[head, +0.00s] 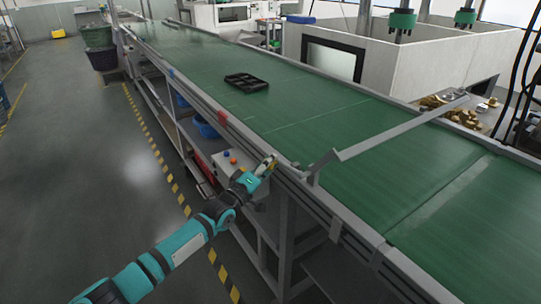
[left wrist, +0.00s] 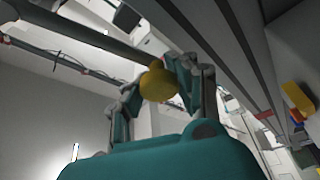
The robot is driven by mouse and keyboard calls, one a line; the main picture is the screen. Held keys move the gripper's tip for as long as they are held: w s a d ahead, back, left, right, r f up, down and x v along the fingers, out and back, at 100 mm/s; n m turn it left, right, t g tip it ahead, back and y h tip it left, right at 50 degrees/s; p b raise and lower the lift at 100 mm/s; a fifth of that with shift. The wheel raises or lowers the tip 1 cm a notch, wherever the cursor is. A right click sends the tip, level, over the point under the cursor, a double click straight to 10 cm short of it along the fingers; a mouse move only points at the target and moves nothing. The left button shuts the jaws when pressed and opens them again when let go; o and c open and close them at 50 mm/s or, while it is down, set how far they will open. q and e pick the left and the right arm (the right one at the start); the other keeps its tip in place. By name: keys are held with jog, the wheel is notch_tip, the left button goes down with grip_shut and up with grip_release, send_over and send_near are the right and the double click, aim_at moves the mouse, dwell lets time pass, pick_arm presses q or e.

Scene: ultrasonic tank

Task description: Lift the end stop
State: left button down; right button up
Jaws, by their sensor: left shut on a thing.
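The end stop appears to be the grey bar (head: 400,128) that runs slantwise across the green belt, with bent ends at both sides. I cannot tell how far it stands above the belt. My left gripper (head: 266,164) is at the near side rail of the conveyor, left of the bar's near end. It is shut on a rounded yellow knob (left wrist: 158,84), which shows between the two fingers in the left wrist view. My right gripper is in neither view.
A black divided tray (head: 246,82) lies on the green conveyor belt (head: 345,98) farther back. A control box with buttons (head: 232,160) is on the conveyor's side by my left gripper. Brass-coloured parts (head: 432,101) lie beyond the far rail.

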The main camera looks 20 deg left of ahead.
pick_arm(q)
jog(key=shift+s+f+n, duration=0.1)
jog(key=shift+f+n, duration=0.3)
jog(key=shift+f, duration=0.25)
jog(key=c, duration=1.4)
grip_release()
jog(key=shift+s, duration=0.1)
jog(key=o, duration=0.4)
jog(key=shift+s+a+r, duration=0.15)
jog(key=shift+r, duration=0.1)
jog(key=shift+o, duration=0.4)
jog(key=shift+r, duration=0.1)
jog(key=v, duration=1.2)
